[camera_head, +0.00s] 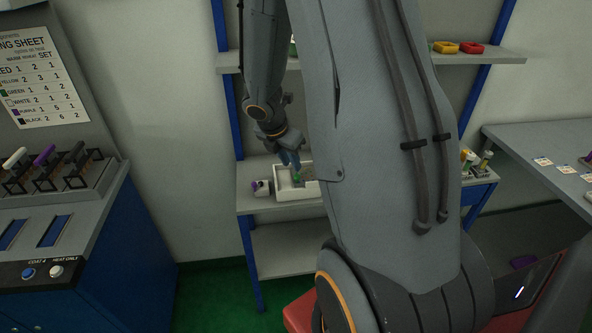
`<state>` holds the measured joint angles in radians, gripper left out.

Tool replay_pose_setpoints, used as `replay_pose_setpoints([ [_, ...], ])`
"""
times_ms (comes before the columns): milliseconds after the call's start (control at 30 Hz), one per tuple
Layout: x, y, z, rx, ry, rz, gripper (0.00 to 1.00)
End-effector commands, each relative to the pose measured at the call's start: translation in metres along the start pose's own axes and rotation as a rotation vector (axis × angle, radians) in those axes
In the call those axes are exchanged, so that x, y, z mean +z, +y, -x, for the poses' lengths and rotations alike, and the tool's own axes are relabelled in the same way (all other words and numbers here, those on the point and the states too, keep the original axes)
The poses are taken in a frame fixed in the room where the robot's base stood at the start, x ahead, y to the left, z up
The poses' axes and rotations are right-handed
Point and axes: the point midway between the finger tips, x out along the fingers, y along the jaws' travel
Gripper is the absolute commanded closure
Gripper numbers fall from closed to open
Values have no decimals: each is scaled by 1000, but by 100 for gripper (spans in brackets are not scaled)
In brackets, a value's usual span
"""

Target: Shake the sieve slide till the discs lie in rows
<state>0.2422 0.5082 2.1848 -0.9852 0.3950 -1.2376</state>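My gripper (291,163) points down over a white tray (283,194) on the grey shelf unit, small and far off in the view. A small green thing (297,178) shows in the tray just below the fingertips. I cannot tell whether the fingers touch it or whether they are open or shut. My own arm hides the right part of the tray. I cannot make out a sieve slide or any discs in rows at this size.
Yellow (445,47) and red (472,48) pieces lie on the upper shelf. Blue posts (227,75) frame the shelves. A blue cabinet (120,260) stands left, a grey table (545,140) right.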

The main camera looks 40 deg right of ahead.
Motion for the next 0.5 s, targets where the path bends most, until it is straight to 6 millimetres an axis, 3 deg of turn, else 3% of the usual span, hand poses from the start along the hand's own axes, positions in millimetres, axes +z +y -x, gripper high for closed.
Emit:
replay_pose_setpoints([
  [300, 0, -1, -48, -4, 1, -4, 76],
  [500, 0, 0, -64, -2, 1, -6, 76],
])
